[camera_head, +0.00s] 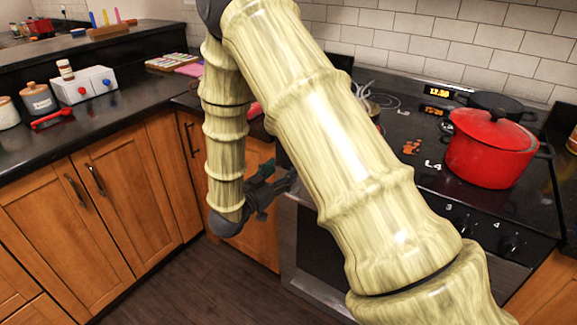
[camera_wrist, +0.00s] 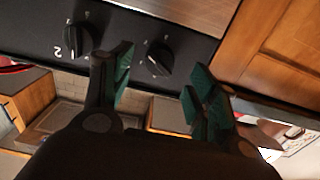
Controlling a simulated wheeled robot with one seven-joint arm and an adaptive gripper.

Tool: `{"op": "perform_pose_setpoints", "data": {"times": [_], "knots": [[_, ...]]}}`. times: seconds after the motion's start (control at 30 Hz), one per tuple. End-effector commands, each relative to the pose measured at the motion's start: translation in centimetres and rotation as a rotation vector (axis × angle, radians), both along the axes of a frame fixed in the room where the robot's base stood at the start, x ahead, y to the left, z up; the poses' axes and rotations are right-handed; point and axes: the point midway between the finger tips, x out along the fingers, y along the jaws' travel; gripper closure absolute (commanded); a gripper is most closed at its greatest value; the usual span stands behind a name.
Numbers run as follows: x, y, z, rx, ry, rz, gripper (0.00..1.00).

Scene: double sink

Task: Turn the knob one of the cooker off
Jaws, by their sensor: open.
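In the wrist view a black cooker knob (camera_wrist: 160,58) sits on the dark front panel, with a pale line on its face; its number cannot be read. It is the knob beside the one marked 2 (camera_wrist: 78,38). My gripper (camera_wrist: 162,68) is open with dark green fingertips, one on each side of the unread knob in the picture; no contact is visible. In the head view my gripper (camera_head: 278,186) is at the left front of the cooker (camera_head: 322,257). My arm hides the left knobs there.
A red pot (camera_head: 490,150) stands on the hob at the right, with a dark pan (camera_head: 497,104) behind it. Knobs 3 (camera_head: 462,224) and 4 (camera_head: 509,245) show on the right front. Wooden cabinets (camera_head: 130,190) border the left; the floor (camera_head: 200,285) is clear.

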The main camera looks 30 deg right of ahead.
Motion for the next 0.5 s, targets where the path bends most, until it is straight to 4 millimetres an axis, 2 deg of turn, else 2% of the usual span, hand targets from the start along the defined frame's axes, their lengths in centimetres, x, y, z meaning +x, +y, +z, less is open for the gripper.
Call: {"op": "perform_pose_setpoints", "data": {"times": [0.2,0.5], "knots": [[1.2,-2.8,0.0,0.002,-0.001,0.0,0.41],[1.7,-4.2,-0.1,0.001,0.0,0.0,0.41]]}}
